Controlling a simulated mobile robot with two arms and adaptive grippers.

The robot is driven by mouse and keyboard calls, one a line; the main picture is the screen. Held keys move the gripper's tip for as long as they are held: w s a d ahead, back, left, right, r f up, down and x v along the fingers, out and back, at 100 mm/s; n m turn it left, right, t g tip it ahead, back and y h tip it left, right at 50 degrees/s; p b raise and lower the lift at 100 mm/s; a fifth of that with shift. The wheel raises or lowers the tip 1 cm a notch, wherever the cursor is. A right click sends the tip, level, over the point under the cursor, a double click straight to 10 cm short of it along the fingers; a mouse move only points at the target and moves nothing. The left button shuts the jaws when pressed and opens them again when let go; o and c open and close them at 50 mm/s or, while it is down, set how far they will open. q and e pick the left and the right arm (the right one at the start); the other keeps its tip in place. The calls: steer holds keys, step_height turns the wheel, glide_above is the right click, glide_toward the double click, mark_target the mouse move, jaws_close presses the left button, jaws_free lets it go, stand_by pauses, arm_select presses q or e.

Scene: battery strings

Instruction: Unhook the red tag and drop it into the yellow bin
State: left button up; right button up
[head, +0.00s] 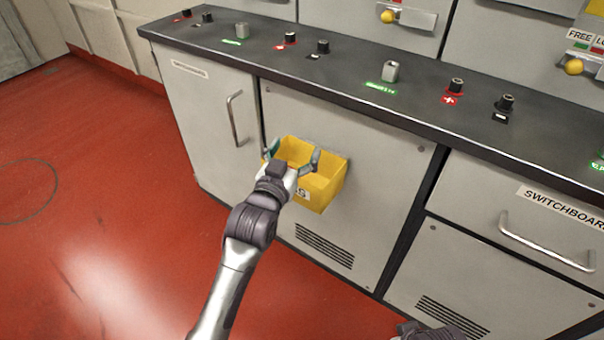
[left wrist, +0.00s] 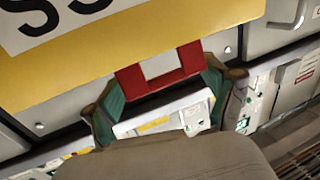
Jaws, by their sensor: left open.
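The yellow bin (head: 323,187) hangs on the grey cabinet front, below the dark counter. My left gripper (head: 293,158) is at the bin's open top with its fingers spread apart. In the left wrist view, the yellow bin (left wrist: 200,20) with its black-and-white label fills the top. The red tag (left wrist: 130,82), a red piece around a pale square, shows between the spread teal fingertips of my left gripper (left wrist: 160,90). It lies close to the bin's edge; I cannot tell whether it touches a finger or the bin.
The counter (head: 330,80) above carries several black terminals and grey posts. Cabinet handles stick out at the left (head: 235,118) and right (head: 545,243). The red floor (head: 100,210) at the left is clear.

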arm_select(q)
steer(key=v, duration=1.1)
